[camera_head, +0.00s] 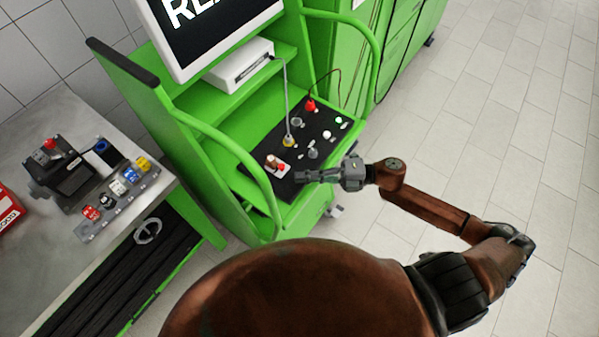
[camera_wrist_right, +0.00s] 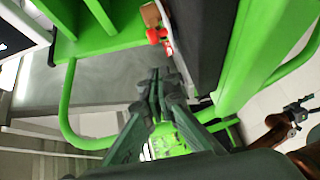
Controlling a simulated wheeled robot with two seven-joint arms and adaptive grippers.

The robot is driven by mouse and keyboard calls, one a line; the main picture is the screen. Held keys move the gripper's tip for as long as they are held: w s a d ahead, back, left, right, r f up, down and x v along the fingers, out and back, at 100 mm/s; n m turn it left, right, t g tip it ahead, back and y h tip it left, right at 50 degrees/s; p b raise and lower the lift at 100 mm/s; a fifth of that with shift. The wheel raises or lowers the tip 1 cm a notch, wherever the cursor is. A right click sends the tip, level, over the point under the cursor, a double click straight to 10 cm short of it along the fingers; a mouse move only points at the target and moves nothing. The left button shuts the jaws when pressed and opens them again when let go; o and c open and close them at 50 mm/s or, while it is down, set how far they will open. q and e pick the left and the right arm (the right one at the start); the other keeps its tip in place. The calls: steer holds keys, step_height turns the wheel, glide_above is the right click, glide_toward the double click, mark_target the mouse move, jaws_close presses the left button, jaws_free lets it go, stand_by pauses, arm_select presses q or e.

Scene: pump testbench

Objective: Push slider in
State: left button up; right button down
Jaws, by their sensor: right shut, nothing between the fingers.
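A small block with a brown part, a white base and a red piece, likely the slider (camera_head: 274,164), sits at the front left of the black panel (camera_head: 317,128) on the green bench. In the right wrist view its red piece (camera_wrist_right: 157,36) shows at the top, beside the dark panel edge. My right gripper (camera_head: 300,176) is shut and empty, its tips just to the right of and below that block in the head view. In the wrist view the closed fingers (camera_wrist_right: 157,84) point up the picture, apart from the red piece. My left gripper is not in view.
A red plug (camera_head: 310,105), a yellow-based connector (camera_head: 289,141) with a grey cable and several knobs stand on the panel. A green tube rail (camera_head: 262,178) curves along the bench's left side. A metal table (camera_head: 60,112) with pump parts stands left. Open tiled floor lies right.

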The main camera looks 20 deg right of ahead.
steer(key=f+b+v, duration=0.1)
steer(key=v, duration=0.9)
steer(key=shift+r, duration=0.45)
